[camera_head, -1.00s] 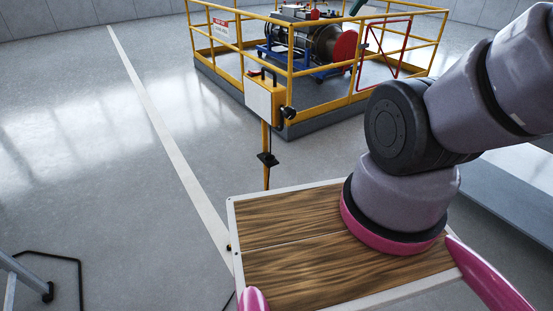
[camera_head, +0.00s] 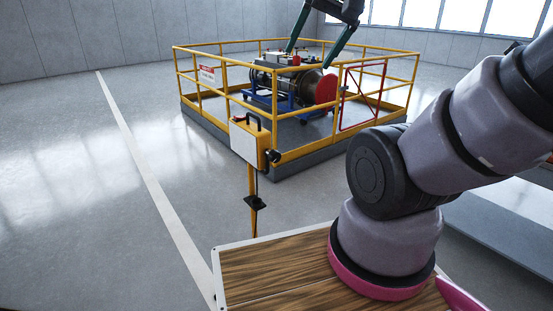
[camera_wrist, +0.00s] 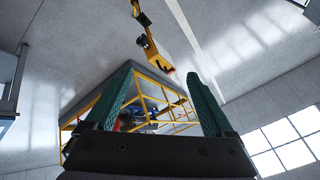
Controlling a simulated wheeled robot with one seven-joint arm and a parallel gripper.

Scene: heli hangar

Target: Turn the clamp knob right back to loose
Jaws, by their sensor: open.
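A yellow box (camera_head: 257,143) with a pale front panel and a black handle on top stands on a thin yellow post. A round black knob (camera_head: 272,157) sticks out of its right side. Lower on the post is a small black fitting (camera_head: 255,203); I cannot tell which of these is the clamp knob. In the wrist view, the box (camera_wrist: 157,66), the knob (camera_wrist: 143,41) and the fitting (camera_wrist: 143,19) lie beyond the fingertips. My gripper (camera_head: 311,58) has green fingers, spread and empty, at the top of the head view. It also shows in the wrist view (camera_wrist: 158,76).
A yellow railing (camera_head: 205,82) with a red gate (camera_head: 361,95) surrounds machinery with a red drum end (camera_head: 326,89), behind the box. My wood-topped deck is at the bottom. The grey floor (camera_head: 70,200) left of the post is clear, with a white stripe.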

